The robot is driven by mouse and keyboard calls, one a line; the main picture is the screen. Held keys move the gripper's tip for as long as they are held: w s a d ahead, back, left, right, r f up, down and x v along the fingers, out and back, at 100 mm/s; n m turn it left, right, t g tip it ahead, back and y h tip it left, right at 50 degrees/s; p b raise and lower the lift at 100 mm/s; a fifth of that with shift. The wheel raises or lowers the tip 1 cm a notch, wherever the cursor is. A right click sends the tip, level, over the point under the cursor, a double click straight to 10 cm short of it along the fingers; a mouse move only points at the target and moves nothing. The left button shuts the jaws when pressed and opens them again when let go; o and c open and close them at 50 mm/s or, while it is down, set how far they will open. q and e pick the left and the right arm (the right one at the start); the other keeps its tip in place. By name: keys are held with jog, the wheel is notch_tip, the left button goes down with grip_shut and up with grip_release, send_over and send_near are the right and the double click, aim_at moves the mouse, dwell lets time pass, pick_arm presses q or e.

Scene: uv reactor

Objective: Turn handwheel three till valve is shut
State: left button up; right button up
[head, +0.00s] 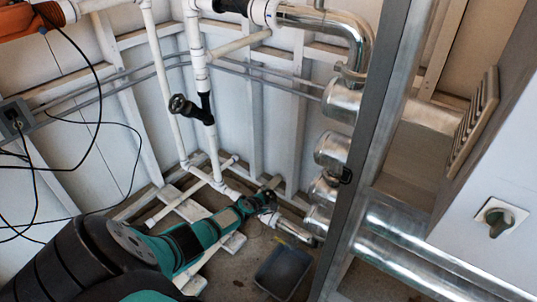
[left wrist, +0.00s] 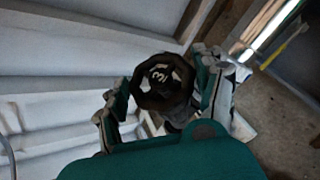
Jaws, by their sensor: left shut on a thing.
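Handwheel three (left wrist: 163,82) is a black wheel with a white "3" on its hub. In the left wrist view it sits between the two fingers of my left gripper (left wrist: 165,95), which are shut on its rim from both sides. In the head view my left arm reaches down to the low pipework, and the left gripper (head: 262,200) is at the far end of it. The wheel is mostly hidden by the gripper there, and the valve body under it is hidden too. My right gripper is not in view.
Another black handwheel (head: 180,105) stands on the white vertical pipes, higher up. Shiny metal pipes (head: 340,100) and a grey upright post (head: 378,150) are at right. A dark tray (head: 283,270) lies on the floor. Black cables (head: 85,125) hang at left.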

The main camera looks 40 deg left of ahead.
pick_arm(q)
jog(key=shift+r+m+g+h+p, duration=0.1)
jog(key=shift+m+g+h+p, duration=0.5)
jog(key=shift+m+h, duration=0.15)
jog(key=shift+w, duration=0.1)
jog(key=shift+m+g+h, duration=0.4)
jog(key=shift+m+h, duration=0.05)
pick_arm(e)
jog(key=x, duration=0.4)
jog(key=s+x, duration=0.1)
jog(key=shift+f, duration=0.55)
pick_arm(q)
jog(key=shift+m+g+h, duration=0.4)
jog(key=shift+m+g, duration=0.1)
jog(key=shift+g, duration=0.1)
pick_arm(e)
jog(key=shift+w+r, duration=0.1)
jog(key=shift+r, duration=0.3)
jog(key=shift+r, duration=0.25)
